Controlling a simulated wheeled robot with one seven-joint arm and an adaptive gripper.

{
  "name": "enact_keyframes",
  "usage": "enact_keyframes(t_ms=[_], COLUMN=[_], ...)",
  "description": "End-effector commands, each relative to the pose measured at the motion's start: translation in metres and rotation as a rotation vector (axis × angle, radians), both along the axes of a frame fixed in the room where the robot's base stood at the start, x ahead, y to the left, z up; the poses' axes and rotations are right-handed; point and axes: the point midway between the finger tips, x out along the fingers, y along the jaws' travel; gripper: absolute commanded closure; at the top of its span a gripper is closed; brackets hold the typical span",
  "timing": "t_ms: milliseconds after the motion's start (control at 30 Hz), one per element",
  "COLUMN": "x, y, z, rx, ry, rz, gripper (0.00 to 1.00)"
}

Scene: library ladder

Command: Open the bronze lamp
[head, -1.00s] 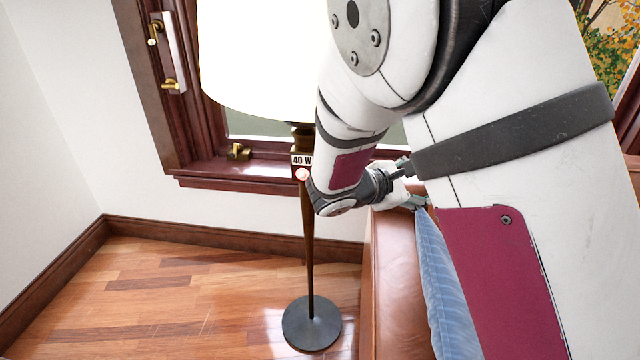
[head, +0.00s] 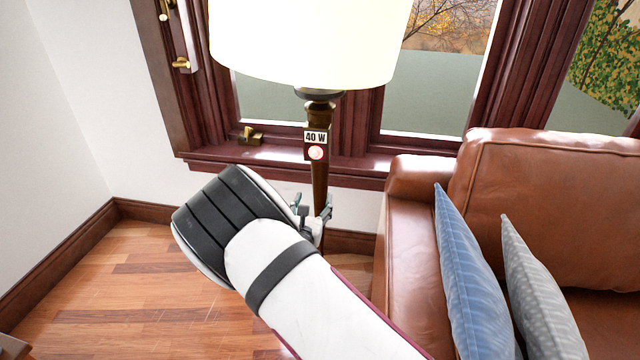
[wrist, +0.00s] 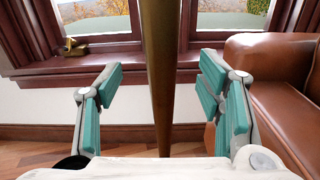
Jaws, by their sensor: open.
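The bronze lamp (head: 319,182) is a floor lamp with a dark bronze pole and a large, bright white shade (head: 305,38). A "40 W" label (head: 315,137) and a small round pinkish button (head: 316,153) sit on its upper pole below the shade. My gripper (head: 312,210) is open at the pole, below the button. In the wrist view the pole (wrist: 160,75) stands upright between my two teal-padded fingers, with a gap on each side. The lamp's base is hidden behind my arm in the head view.
A brown leather sofa (head: 408,240) with a blue cushion (head: 470,275) and a grey cushion (head: 540,290) stands close on the right. A dark wood window sill (head: 260,168) runs behind the lamp. Wooden floor (head: 110,300) is clear at left.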

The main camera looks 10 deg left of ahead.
Motion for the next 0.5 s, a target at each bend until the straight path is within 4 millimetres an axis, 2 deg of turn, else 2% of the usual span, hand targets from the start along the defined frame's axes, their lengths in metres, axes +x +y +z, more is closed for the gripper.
enact_keyframes(t_ms=[33, 300, 500], x=[0.012, 0.064, 0.09], y=[-0.001, -0.003, -0.004], z=[-0.001, -0.001, -0.001], rx=[0.002, 0.002, 0.001], ry=[-0.002, -0.002, 0.0], rz=[-0.001, -0.002, -0.002], gripper=[0.39, 0.39, 0.39])
